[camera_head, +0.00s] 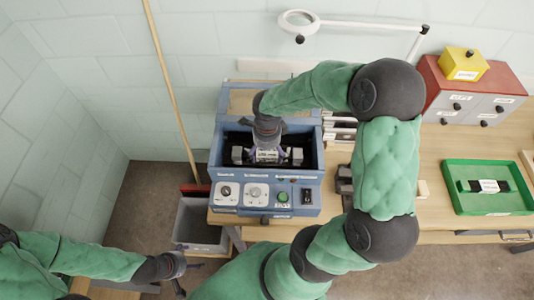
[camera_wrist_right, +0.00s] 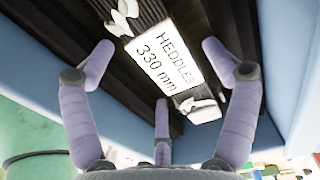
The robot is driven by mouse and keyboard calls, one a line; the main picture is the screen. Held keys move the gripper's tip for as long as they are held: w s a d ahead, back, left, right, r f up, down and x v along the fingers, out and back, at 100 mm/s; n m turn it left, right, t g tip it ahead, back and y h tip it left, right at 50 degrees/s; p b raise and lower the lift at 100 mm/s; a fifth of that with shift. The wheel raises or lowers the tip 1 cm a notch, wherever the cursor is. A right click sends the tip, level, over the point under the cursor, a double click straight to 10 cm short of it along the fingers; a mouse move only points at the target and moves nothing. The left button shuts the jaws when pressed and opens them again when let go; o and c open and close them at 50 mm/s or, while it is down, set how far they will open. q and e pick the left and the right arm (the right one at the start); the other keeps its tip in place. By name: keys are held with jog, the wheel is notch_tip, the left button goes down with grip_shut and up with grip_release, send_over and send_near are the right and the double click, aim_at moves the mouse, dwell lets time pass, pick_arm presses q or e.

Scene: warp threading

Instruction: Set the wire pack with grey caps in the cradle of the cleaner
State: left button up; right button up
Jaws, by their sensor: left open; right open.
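The wire pack with grey caps (camera_head: 297,156) lies level inside the open tub of the blue cleaner (camera_head: 229,172). Its white label reads "HEDDLES 330 mm" in the right wrist view (camera_wrist_right: 163,58). The cradle under it is hidden, so I cannot tell exactly how the pack sits in it. My right gripper (camera_head: 268,148) is over the middle of the pack, fingers spread apart and not closed on it; the fingers also show in the wrist view (camera_wrist_right: 160,95). My left gripper (camera_head: 182,276) is open and empty at the lower left, beyond the table's left end.
A green tray (camera_head: 490,209) with a dark labelled pack (camera_head: 499,186) lies on the table at right. A red-topped drawer cabinet (camera_head: 475,90) with a yellow box (camera_head: 463,64) stands behind. A grey bin (camera_head: 200,222) and a leaning pole (camera_head: 170,85) are left of the cleaner.

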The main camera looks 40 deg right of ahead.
notch_tip(320, 180, up, 11)
jog(key=shift+f, duration=0.15)
